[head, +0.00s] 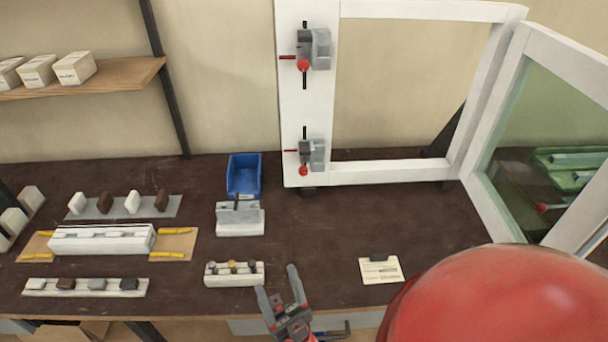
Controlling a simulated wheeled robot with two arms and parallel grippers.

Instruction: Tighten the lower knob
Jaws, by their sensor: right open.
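A white profile frame (400,10) stands upright on the bench. Two grey clamps are fixed to its left post. The lower clamp (316,152) has a red knob (303,171) at its bottom and a red rod to its left. The upper clamp (320,49) has a similar red knob (303,65). My right gripper (278,281) is open and empty at the front of the bench, well below and apart from the lower knob. My left gripper is not in view.
A blue bin (244,175), a grey fixture (239,218) and a white block with small parts (234,274) stand left of the gripper. A paper card (381,270) lies to the right. A glazed white panel (550,110) stands at right. The bench below the frame is clear.

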